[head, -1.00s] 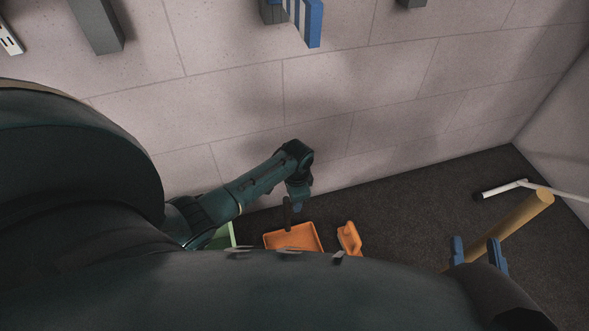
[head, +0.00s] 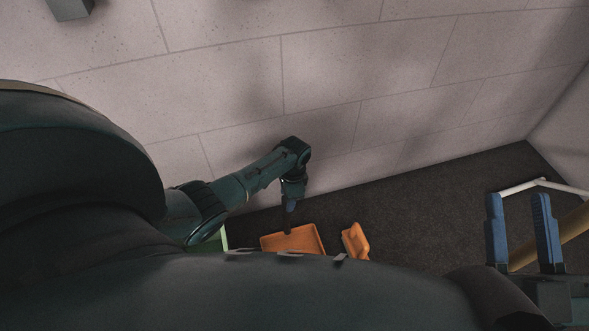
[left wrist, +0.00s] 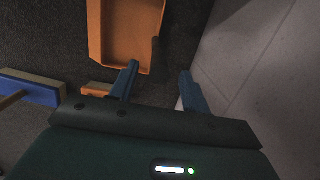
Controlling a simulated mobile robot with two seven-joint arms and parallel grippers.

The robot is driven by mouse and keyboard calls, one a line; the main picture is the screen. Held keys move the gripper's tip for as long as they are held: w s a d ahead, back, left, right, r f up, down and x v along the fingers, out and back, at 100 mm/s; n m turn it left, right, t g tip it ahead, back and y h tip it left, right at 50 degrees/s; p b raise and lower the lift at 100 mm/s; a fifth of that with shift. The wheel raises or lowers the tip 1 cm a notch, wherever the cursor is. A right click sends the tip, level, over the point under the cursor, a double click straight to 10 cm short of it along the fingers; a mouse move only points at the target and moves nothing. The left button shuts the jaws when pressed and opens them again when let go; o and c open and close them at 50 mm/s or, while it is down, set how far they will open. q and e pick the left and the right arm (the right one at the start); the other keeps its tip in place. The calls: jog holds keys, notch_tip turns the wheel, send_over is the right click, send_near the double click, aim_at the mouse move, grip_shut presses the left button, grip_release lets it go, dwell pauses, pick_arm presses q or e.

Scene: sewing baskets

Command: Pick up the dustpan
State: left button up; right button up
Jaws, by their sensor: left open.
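The orange dustpan (head: 306,238) lies on the dark floor by the wall, its front partly hidden by my body in the head view. In the left wrist view the orange dustpan (left wrist: 128,38) shows as a shallow rimmed pan beyond my fingertips. My left gripper (head: 291,205) points down just above the pan's wall side. In the left wrist view my left gripper (left wrist: 159,72) is open, with nothing seen between its blue fingers. A dark narrow piece shows below it in the head view; I cannot tell if it is a handle.
A smaller orange object (head: 354,242) lies right of the pan. A green container (head: 222,239) is partly hidden behind my left arm. A tan pole (head: 570,232) and white bar (head: 522,187) are at the right. A blue-and-wood brush-like thing (left wrist: 30,88) lies left in the wrist view.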

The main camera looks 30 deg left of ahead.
pick_arm(q)
jog(key=f, duration=0.1)
jog(key=f+b, duration=0.2)
jog(key=f, duration=0.1)
jog(key=shift+s+a, duration=0.2)
jog(key=shift+s, duration=0.15)
jog(key=shift+f+b, duration=0.2)
jog(key=shift+b, duration=0.1)
pick_arm(e)
jog(key=r+n+y, duration=0.4)
jog(key=shift+d+t, duration=0.2)
jog(key=shift+t, duration=0.2)
pick_arm(q)
jog(key=shift+c, duration=0.6)
grip_shut()
